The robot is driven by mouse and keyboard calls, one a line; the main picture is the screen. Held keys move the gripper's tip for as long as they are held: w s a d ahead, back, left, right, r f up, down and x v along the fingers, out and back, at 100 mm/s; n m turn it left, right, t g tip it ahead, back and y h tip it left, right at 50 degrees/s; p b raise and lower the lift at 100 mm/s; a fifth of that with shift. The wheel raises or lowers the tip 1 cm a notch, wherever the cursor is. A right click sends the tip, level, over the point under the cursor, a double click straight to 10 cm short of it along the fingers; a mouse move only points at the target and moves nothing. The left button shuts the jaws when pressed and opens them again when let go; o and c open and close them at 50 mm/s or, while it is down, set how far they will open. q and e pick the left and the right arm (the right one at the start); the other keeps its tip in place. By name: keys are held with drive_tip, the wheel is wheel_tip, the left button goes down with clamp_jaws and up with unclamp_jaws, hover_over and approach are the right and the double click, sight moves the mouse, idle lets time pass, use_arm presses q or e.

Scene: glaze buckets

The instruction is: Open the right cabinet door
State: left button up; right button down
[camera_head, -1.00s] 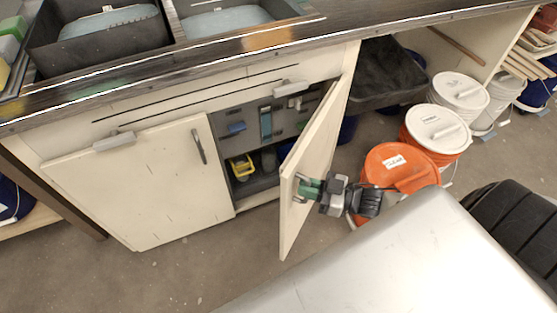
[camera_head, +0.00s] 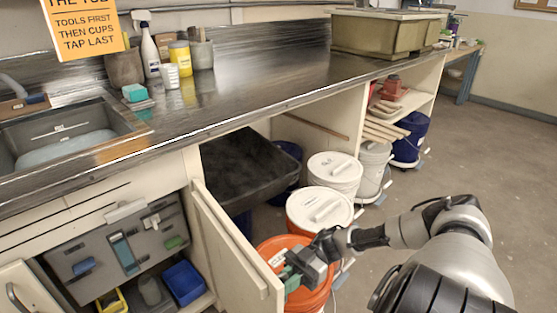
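The right cabinet door (camera_head: 228,247) is a cream panel that stands swung open, away from the cabinet front. Its inner face shows. Its handle is hidden on the far side. My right gripper (camera_head: 287,276) has green finger pads and is at the door's outer side, close to its free edge, in front of the orange bucket. I cannot tell whether its fingers are closed on the handle. The open cabinet (camera_head: 120,250) shows a grey tool panel, a yellow bin and a blue bin (camera_head: 184,283). My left gripper is out of view.
Beside the door stand the orange bucket (camera_head: 275,250), a white-lidded bucket (camera_head: 320,207) and another white-lidded bucket (camera_head: 334,171). A dark tub (camera_head: 245,168) is under the counter (camera_head: 265,80). The left door (camera_head: 22,292) shows at the lower left. Floor is free at the right.

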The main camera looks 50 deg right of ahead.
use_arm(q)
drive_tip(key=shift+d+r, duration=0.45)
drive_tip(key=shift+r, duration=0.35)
use_arm(e)
drive_tip(key=shift+s+d+f, duration=0.1)
drive_tip(key=shift+s+d, duration=0.05)
drive_tip(key=shift+d, duration=0.95)
drive_tip(key=c, duration=1.2)
unclamp_jaws()
drive_tip(key=shift+o, duration=0.2)
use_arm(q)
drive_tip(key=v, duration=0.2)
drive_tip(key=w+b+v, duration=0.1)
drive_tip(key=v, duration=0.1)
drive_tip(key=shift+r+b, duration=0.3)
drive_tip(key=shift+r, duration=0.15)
use_arm(e)
drive_tip(key=s+d, duration=0.1)
drive_tip(key=d, duration=0.9)
drive_tip(key=shift+s+d, duration=0.15)
drive_tip(key=shift+d, duration=0.25)
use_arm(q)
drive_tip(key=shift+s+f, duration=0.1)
use_arm(e)
drive_tip(key=shift+s, duration=0.1)
